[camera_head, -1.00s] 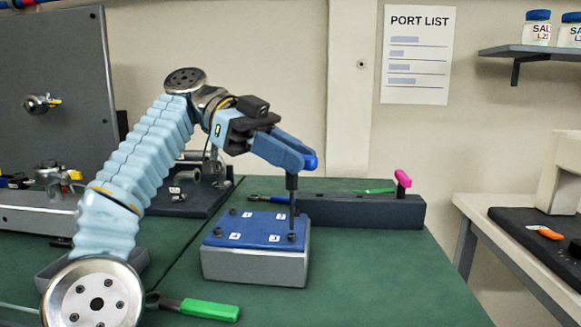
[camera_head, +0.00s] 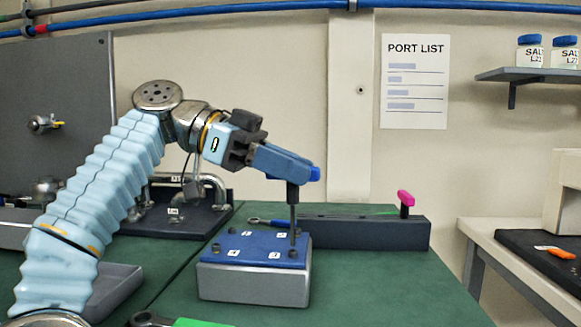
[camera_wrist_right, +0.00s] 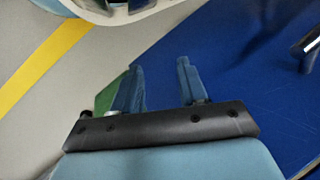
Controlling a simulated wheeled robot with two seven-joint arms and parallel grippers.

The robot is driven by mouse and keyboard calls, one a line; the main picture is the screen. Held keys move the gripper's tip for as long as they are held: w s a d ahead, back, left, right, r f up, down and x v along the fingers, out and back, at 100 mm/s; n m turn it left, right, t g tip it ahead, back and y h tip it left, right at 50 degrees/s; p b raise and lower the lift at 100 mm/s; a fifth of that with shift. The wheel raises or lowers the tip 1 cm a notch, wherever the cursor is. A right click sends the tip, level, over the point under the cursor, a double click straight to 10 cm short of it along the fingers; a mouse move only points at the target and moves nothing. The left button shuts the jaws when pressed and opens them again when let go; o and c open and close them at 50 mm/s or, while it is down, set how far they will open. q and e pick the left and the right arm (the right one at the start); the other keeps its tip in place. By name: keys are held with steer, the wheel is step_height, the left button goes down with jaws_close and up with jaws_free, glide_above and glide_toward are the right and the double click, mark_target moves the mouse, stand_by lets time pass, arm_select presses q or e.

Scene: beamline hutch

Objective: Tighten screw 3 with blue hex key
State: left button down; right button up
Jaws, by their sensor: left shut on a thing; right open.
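My left gripper (camera_head: 302,172) is shut on the blue hex key (camera_head: 293,208), gripping its top, with the dark shaft pointing straight down. The shaft's lower end meets the front right screw (camera_head: 293,253) of the block, beside the label 3 (camera_head: 274,255). I cannot tell whether the tip sits in the screw head. The block (camera_head: 255,285) has a blue top plate with numbered labels and dark screws, over a grey body. My right gripper (camera_wrist_right: 160,88) is open and empty in the right wrist view, away from the block.
A dark rack (camera_head: 365,233) behind the block holds a pink-handled key (camera_head: 406,199). A green-handled tool (camera_head: 195,323) is cut off at the bottom edge. The green bench right of the block is clear.

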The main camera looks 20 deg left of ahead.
arm_select(q)
steer(key=shift+f+b, duration=0.5)
steer(key=shift+f, duration=0.1)
steer(key=shift+r, duration=0.1)
stand_by(0.3)
steer(key=shift+r+g+p, duration=0.1)
steer(key=shift+g+p, duration=0.2)
steer(key=shift+p, duration=0.1)
steer(key=m+g+p, duration=0.2)
steer(key=p, duration=0.1)
steer(key=shift+r+m+g, duration=0.2)
steer(key=shift+m+g, duration=0.2)
steer(key=shift+f+m+g+p, duration=0.2)
steer(key=shift+m+g+p, duration=0.2)
steer(key=shift+m+g, duration=0.15)
steer(key=shift+f, duration=0.15)
